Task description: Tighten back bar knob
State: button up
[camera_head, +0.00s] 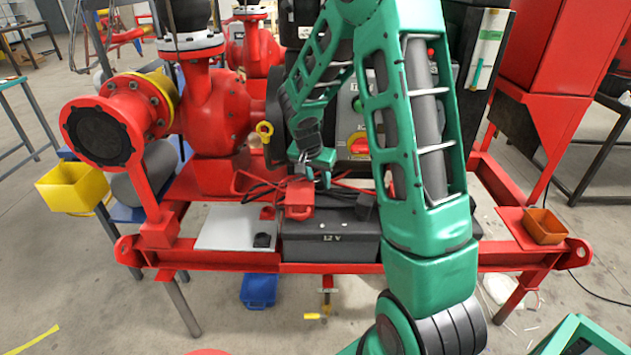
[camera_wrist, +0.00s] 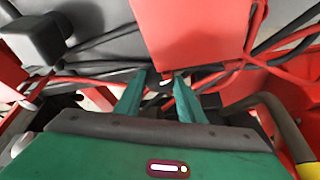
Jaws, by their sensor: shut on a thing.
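My gripper (camera_head: 317,178) reaches down behind the battery's red terminal cover (camera_head: 299,198). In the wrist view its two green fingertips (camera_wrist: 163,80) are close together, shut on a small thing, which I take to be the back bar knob. The knob is mostly hidden between the fingertips, and its turn cannot be seen. The red terminal cover (camera_wrist: 190,35) is just beyond the fingertips there. The dark 12 V battery (camera_head: 330,245) sits on the red skid frame, with a black terminal cover (camera_head: 366,207) at its right.
Red and black cables (camera_wrist: 235,72) cross close around the fingers. The engine panel (camera_head: 358,130) stands behind, and the red pump (camera_head: 215,110) is at the left. A grey plate (camera_head: 228,228) lies left of the battery. An orange tray (camera_head: 544,226) is at the right.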

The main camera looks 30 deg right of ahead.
jog(key=n+t+y, duration=0.1)
jog(key=n, duration=0.3)
jog(key=shift+d+r, duration=0.1)
jog(key=shift+n+t+y, duration=0.4)
jog(key=shift+n+y, duration=0.1)
jog(key=shift+n, duration=0.9)
jog(key=o, duration=1)
jog(key=shift+o, duration=0.2)
jog(key=shift+d, duration=0.1)
jog(key=shift+s, duration=0.1)
jog(key=v, duration=1)
jog(key=shift+r, duration=0.3)
